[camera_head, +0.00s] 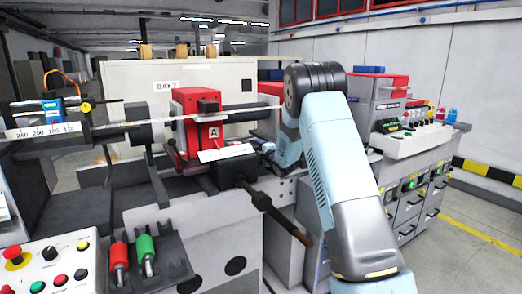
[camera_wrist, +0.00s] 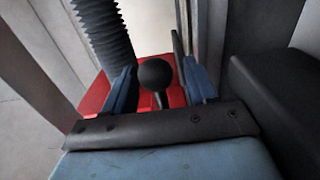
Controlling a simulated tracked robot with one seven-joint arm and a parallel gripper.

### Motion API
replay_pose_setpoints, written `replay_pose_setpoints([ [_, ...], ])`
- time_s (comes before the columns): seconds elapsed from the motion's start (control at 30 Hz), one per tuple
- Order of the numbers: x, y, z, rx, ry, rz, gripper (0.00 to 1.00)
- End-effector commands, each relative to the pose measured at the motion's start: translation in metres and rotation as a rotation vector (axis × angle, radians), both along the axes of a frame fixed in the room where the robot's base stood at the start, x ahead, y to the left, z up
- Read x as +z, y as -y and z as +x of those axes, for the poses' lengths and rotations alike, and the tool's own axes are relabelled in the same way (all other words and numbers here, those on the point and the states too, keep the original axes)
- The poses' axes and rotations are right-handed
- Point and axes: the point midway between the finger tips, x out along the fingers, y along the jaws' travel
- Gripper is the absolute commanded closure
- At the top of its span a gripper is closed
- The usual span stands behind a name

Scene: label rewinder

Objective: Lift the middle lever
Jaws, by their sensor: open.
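A lever with a round black knob (camera_wrist: 155,74) stands in the wrist view, over a red surface. My gripper (camera_wrist: 157,66) is open, with one blue finger on each side of the knob. The knob sits between the fingers, with gaps visible on both sides. I cannot tell its depth relative to the fingertips, nor confirm that it is the middle lever. In the head view my gripper (camera_head: 267,148) is at the right of the red block marked A (camera_head: 195,125), largely hidden by my arm. The knob is not clearly visible there.
A dark bar with a reddish end (camera_head: 283,218) juts forward below my gripper. A black ribbed hose (camera_wrist: 102,35) and a dark block (camera_wrist: 285,110) flank the knob. A control panel (camera_head: 50,262) and red and green handles (camera_head: 119,262) are at lower left.

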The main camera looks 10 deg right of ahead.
Motion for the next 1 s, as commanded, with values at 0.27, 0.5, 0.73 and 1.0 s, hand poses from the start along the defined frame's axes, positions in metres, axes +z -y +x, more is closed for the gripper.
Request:
replay_pose_setpoints([
  [0.27,-0.0001,0.0,0.0003,0.0,0.0,0.0,0.46],
  [0.5,-0.0002,0.0004,0.0001,0.0,0.0,0.0,0.69],
  [0.73,-0.0011,0.0005,0.0,-0.001,-0.002,0.0,0.91],
  [1.0,-0.002,0.0007,-0.0003,-0.001,-0.004,0.0,1.0],
])
